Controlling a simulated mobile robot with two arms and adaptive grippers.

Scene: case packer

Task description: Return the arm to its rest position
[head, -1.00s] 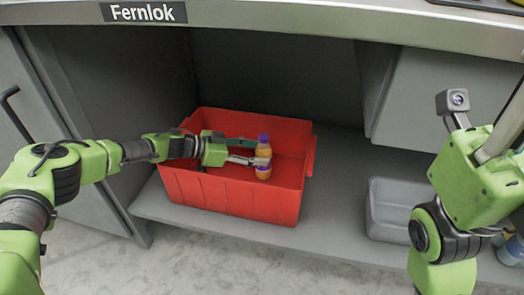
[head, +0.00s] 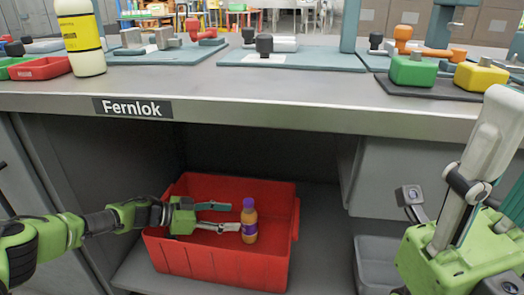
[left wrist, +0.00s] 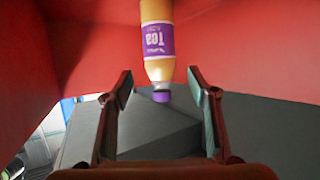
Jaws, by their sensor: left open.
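My left gripper (head: 235,217) is open inside the red crate (head: 215,268), its fingertips just left of an orange bottle (head: 249,222) with a purple cap and purple label. The bottle stands upright in the crate, apart from the fingers as far as I can tell. In the left wrist view the bottle (left wrist: 157,40) appears upside down, labelled "Tea", beyond the open left fingers (left wrist: 160,82), with nothing held between them.
The crate stands on a shelf under a grey counter (head: 290,112) marked Fernlok. A grey bin (head: 376,262) is to its right. On the counter are a yellow-labelled bottle (head: 80,38), a red tray (head: 42,68) and several fixtures. The counter edge overhangs the shelf.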

